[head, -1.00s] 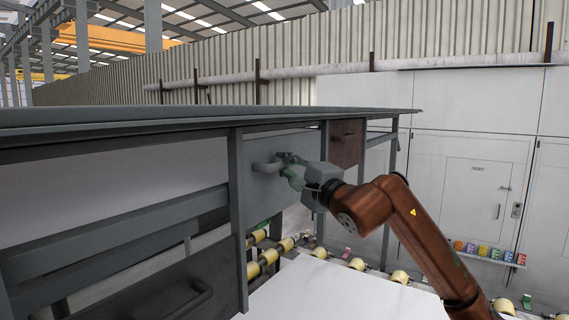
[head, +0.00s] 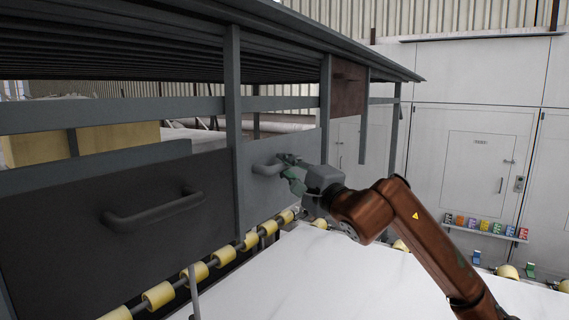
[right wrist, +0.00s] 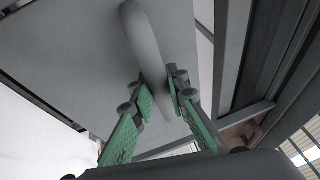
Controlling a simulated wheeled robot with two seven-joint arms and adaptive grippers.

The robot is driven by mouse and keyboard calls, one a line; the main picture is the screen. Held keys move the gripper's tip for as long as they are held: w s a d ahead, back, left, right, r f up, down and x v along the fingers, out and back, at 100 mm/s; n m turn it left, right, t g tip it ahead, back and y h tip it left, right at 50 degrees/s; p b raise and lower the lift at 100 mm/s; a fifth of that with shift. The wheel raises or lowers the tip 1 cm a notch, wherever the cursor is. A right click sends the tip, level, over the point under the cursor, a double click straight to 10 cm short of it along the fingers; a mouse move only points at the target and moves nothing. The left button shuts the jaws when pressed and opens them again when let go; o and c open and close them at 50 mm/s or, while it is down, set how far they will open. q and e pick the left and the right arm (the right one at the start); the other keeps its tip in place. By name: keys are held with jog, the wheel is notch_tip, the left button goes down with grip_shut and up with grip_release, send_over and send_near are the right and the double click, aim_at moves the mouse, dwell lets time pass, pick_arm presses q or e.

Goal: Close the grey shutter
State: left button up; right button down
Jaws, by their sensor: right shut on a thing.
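The grey shutter (head: 258,206) is a flat panel between two posts of the slatted frame, in the middle of the head view. Its lower edge shows a little above the yellow rollers. My right gripper (head: 286,162) is at the right end of its bar handle (head: 265,170). In the right wrist view the green fingers (right wrist: 160,90) lie on both sides of the grey handle (right wrist: 143,40), shut on it, with the shutter's face (right wrist: 85,45) behind. My left gripper is not in view.
A dark shutter (head: 60,240) with its own handle hangs to the left, and a brown shutter (head: 348,90) sits higher at the right. Yellow rollers (head: 195,274) run under the frame. A white slab (head: 330,275) lies in front, its top clear.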

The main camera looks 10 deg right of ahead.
jog(key=shift+a+f, duration=0.1)
jog(key=shift+f, duration=0.35)
jog(key=shift+w+f, duration=0.1)
jog(key=shift+a+f, duration=0.1)
jog(key=shift+f, duration=0.05)
jog(key=c, duration=2.3)
grip_release()
jog(key=o, duration=0.3)
jog(key=shift+s+d, duration=0.2)
jog(key=shift+s, duration=0.05)
jog(key=shift+o, duration=0.8)
jog(key=shift+w, duration=0.1)
jog(key=shift+r, duration=0.2)
